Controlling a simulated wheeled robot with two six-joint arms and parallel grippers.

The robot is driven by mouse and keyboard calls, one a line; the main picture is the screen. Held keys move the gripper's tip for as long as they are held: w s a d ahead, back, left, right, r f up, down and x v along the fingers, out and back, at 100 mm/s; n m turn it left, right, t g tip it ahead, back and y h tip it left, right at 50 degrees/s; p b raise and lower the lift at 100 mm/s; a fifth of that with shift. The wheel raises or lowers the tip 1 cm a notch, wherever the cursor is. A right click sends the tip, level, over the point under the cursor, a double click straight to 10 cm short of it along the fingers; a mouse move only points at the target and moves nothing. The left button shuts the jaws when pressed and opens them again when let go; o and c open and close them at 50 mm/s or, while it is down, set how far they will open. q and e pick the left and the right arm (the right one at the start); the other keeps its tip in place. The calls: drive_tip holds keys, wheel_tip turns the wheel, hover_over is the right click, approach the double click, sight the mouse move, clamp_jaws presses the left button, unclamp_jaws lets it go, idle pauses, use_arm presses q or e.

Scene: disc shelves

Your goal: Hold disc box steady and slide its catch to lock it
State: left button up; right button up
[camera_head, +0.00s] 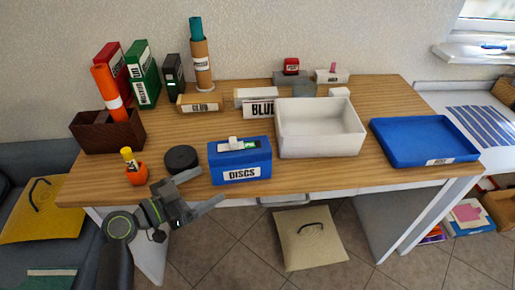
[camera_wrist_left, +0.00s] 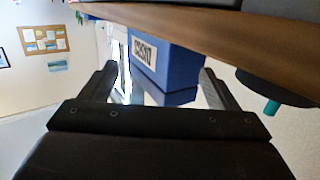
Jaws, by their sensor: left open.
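The blue disc box (camera_head: 240,165) stands upright on the wooden table near its front edge, with a white "DISCS" label on its front. On its top is a white piece with a green patch (camera_head: 236,144), which looks like the catch; its exact position is too small to tell. My left gripper (camera_head: 211,184) is open at the box's lower left, by the table's front edge. In the left wrist view the box (camera_wrist_left: 178,62) shows beyond and between the spread fingers (camera_wrist_left: 160,72), apparently not gripped. My right gripper is out of view.
Binders and a brown holder (camera_head: 100,145) stand at the back left.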

sight(220, 177)
use_arm(q)
drive_tip(key=shift+w+d, duration=0.35)
drive_tip(key=shift+d, duration=0.15)
drive_tip(key=shift+w+d, duration=0.15)
drive_tip(key=x, duration=0.3)
drive_tip(key=shift+d, duration=0.2)
drive_tip(key=b+x, duration=0.1)
drive_tip(key=x, duration=0.3)
drive_tip(key=shift+w+f, duration=0.1)
drive_tip(key=shift+f, duration=0.05)
drive_tip(key=shift+w+d+b, duration=0.3)
drive_tip(key=shift+d, duration=0.1)
drive_tip(key=c, duration=1.7)
clamp_jaws()
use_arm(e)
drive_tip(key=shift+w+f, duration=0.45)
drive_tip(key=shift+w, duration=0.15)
